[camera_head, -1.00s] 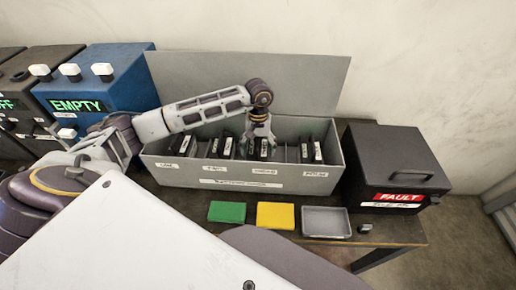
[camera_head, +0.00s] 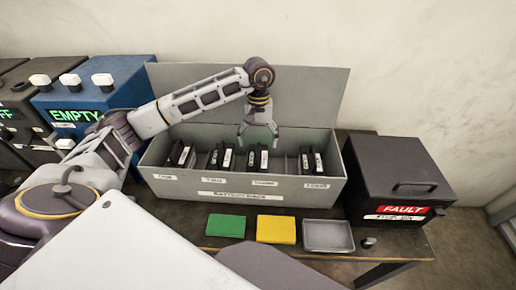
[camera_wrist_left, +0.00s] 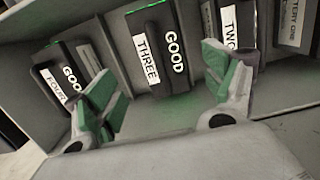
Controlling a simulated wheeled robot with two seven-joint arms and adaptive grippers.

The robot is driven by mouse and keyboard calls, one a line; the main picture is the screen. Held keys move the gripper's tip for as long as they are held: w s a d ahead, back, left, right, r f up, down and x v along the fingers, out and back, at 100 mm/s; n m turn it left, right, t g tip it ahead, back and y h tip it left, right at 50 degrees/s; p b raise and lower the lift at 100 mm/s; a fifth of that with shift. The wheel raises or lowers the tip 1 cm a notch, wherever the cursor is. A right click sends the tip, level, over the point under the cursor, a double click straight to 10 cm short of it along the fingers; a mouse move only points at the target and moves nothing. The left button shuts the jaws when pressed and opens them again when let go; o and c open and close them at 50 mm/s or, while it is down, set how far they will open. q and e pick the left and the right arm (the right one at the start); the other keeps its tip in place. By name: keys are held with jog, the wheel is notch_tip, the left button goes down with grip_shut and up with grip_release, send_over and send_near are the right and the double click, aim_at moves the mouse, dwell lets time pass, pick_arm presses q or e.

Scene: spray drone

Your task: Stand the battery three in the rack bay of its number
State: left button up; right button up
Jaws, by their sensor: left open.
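Battery three (camera_wrist_left: 158,55) is a dark block with white THREE and GOOD labels. In the left wrist view it stands in the rack between batteries labelled FOUR (camera_wrist_left: 68,85) and TWO (camera_wrist_left: 235,40). My left gripper (camera_head: 259,136) is open above the grey rack (camera_head: 240,188), over its middle-right bays. In the left wrist view its green-padded fingers (camera_wrist_left: 160,85) are spread on either side of battery three, apart from it. In the head view the battery numbers are too small to read. My right gripper is not in view.
A green block (camera_head: 226,226), a yellow block (camera_head: 276,229) and a grey tray (camera_head: 328,236) lie in front of the rack. A black FAULT box (camera_head: 400,175) stands right of it. A blue EMPTY box (camera_head: 115,85) stands to the left.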

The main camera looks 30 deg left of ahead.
pick_arm(q)
jog(key=shift+w+r, duration=0.1)
jog(key=shift+r, duration=1.25)
jog(key=shift+a, duration=0.1)
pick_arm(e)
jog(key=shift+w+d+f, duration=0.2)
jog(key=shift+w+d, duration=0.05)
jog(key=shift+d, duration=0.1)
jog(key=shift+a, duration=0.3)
pick_arm(q)
jog(key=shift+c, duration=0.2)
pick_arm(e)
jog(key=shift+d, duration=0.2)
